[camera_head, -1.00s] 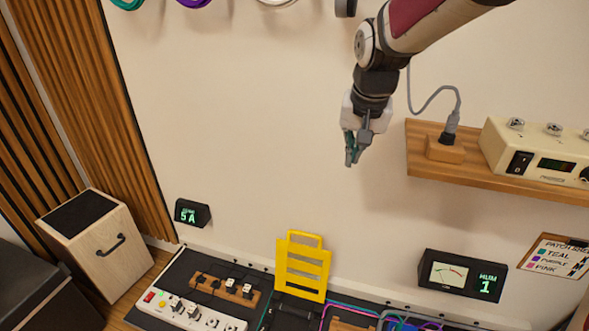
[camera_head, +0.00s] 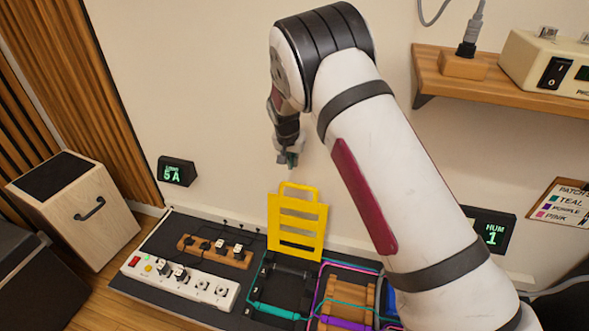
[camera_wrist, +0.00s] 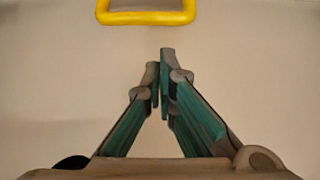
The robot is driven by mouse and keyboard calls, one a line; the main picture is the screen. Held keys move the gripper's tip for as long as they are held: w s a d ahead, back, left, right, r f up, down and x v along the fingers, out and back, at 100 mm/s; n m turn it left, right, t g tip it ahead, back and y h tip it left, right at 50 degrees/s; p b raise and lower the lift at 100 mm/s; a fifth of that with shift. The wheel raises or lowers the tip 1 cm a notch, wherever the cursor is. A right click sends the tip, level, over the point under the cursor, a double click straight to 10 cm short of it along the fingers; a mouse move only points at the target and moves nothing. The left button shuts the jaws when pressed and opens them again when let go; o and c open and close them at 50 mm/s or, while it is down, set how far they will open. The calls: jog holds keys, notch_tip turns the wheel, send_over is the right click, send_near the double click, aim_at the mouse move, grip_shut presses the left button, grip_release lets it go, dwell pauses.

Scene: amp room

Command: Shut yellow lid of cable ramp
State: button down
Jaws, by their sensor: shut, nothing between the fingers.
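The yellow lid (camera_head: 297,224) of the cable ramp stands raised, nearly upright, at the back of the dark ramp base (camera_head: 283,288), so the ramp is open. A teal cable (camera_head: 277,311) runs across the base's front part. My gripper (camera_head: 289,160) is shut and empty, just above the lid's top handle loop and apart from it. In the wrist view my gripper (camera_wrist: 162,85) shows its teal fingers together, with the lid's yellow handle loop (camera_wrist: 146,17) at the top edge. The lid's lower right edge is close to my arm in the picture.
A white power strip (camera_head: 180,282) and a wooden plug block (camera_head: 215,251) lie left of the ramp. A wooden cable block (camera_head: 343,295) with purple and pink cables is on the right. A wall shelf (camera_head: 500,85) holds an amp box at upper right.

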jog(key=b+x, duration=0.2)
jog(key=x, duration=0.7)
jog(key=shift+s, duration=0.15)
